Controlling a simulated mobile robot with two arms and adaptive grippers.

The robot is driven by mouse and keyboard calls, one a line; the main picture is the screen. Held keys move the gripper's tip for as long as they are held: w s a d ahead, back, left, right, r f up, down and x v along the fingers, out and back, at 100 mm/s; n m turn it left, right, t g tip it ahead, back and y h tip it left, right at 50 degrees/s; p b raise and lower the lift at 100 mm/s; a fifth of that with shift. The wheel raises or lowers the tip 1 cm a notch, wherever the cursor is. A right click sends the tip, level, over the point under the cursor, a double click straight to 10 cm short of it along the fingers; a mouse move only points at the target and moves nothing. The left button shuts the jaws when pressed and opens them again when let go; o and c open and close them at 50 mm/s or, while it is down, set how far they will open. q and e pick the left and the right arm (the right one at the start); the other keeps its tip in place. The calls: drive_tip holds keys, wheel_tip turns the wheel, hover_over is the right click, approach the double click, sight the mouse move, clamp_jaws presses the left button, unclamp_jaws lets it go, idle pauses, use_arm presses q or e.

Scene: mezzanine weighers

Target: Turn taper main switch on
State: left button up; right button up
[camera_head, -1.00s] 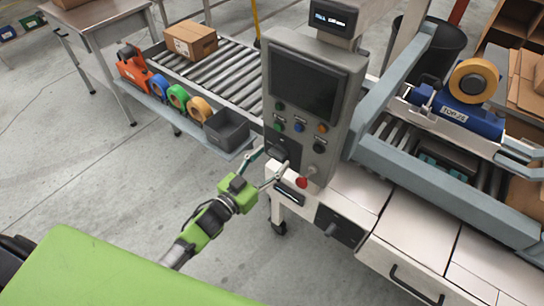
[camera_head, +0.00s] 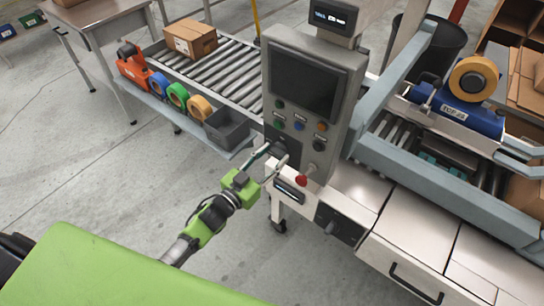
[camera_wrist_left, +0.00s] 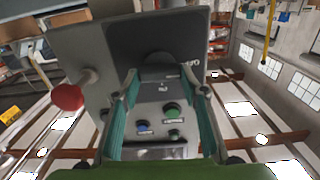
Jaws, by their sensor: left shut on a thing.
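The taper's grey control box (camera_head: 312,75) stands at the centre of the head view, with a dark screen and several coloured buttons. Its main switch (camera_head: 288,149) is a dark rotary switch on a dark plate low on the front. My left gripper (camera_head: 275,155) reaches it from the lower left and is shut on it. In the left wrist view, the dark switch knob (camera_wrist_left: 159,67) shows between the two teal-padded fingers of the gripper (camera_wrist_left: 165,86). The fingers partly hide the switch in the head view, and I cannot read its position. My right gripper is not in view.
A red knob (camera_head: 302,181) sticks out just right of the gripper; it also shows in the wrist view (camera_wrist_left: 68,97). A grey bin (camera_head: 228,128) and tape rolls (camera_head: 177,96) lie on a shelf to the left. The floor at the lower left is clear.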

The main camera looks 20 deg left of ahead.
use_arm(q)
drive_tip(key=m+b, duration=0.1)
drive_tip(key=m, duration=0.3)
drive_tip(key=shift+f+m, duration=0.1)
drive_tip(key=shift+m, duration=0.2)
drive_tip(key=m+b, duration=0.1)
drive_tip(key=m, duration=0.3)
drive_tip(key=shift+d+m, duration=0.1)
drive_tip(key=shift+m, duration=0.2)
drive_tip(key=m+b, duration=0.1)
drive_tip(key=m, duration=0.2)
drive_tip(key=m+b, duration=0.1)
drive_tip(key=m, duration=0.2)
drive_tip(key=shift+s+d+f+b, duration=0.1)
drive_tip(key=shift+f+b, duration=0.05)
drive_tip(key=shift+b, duration=0.2)
drive_tip(key=shift+m+b, duration=0.4)
drive_tip(key=shift+m, duration=0.7)
drive_tip(key=o, duration=1.1)
